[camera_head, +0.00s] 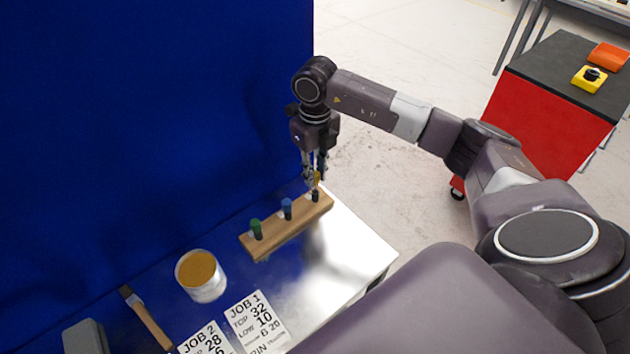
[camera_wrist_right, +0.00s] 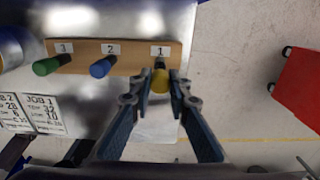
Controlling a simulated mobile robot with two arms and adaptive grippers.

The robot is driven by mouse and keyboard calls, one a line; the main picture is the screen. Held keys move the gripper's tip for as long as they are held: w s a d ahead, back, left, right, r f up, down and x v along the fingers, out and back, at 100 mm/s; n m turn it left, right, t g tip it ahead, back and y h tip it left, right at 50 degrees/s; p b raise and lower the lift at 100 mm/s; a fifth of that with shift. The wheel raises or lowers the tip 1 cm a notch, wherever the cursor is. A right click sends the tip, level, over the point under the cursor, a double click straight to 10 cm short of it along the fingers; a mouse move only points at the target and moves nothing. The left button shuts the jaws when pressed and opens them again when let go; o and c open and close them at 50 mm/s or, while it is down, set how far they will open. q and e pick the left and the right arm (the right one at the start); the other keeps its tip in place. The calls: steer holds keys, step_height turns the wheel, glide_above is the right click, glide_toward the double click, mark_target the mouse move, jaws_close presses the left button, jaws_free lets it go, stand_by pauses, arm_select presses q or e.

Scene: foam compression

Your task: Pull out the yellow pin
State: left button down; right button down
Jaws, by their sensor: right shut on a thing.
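The yellow pin (camera_wrist_right: 160,82) stands at the place labelled 1 on the wooden block (camera_wrist_right: 133,50). My right gripper (camera_wrist_right: 159,93) comes from above and is shut on the yellow pin, with a finger on each side. In the head view the right gripper (camera_head: 315,186) is over the far right end of the block (camera_head: 288,231). Only a little of the yellow pin (camera_head: 317,177) shows there between the fingers, with a dark piece below it at the block. Whether the pin is still seated in the block is unclear. My left gripper is not in view.
A blue pin (camera_head: 287,208) and a green pin (camera_head: 256,229) stand along the same block. A can (camera_head: 208,289), a brush (camera_head: 148,318) and job cards (camera_head: 256,322) lie on the metal table. A blue curtain (camera_head: 150,120) hangs behind.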

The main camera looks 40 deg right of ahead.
steer(key=shift+r+p, duration=1.45)
steer(key=shift+r, duration=1)
